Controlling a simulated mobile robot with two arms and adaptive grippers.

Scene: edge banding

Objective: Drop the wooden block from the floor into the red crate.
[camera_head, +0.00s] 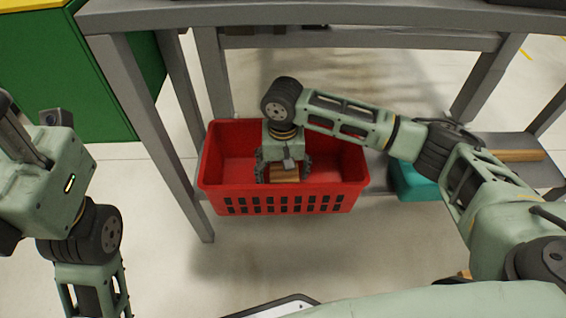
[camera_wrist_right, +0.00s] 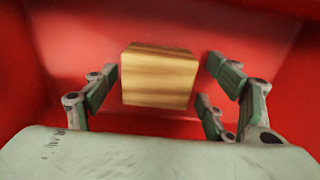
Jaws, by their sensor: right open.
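The red crate (camera_head: 226,172) stands under the grey bench in the head view. My right gripper (camera_head: 283,174) reaches down inside it and is open. The wooden block (camera_head: 285,175) is in the crate, low between the spread fingers. In the right wrist view the block (camera_wrist_right: 158,78) sits between the fingers of the gripper (camera_wrist_right: 162,88), with a gap on both sides. Red crate surfaces surround it there. I cannot tell whether its underside touches the crate floor. My left gripper (camera_head: 22,135) shows only partly at the left edge; its fingers are unclear.
Grey bench legs (camera_head: 150,120) stand left of the crate, with the bench top above. A teal box (camera_head: 412,183) is right of the crate, partly behind my right arm. A wooden piece (camera_head: 515,155) lies on the lower shelf. A green cabinet (camera_head: 115,75) stands at the back left.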

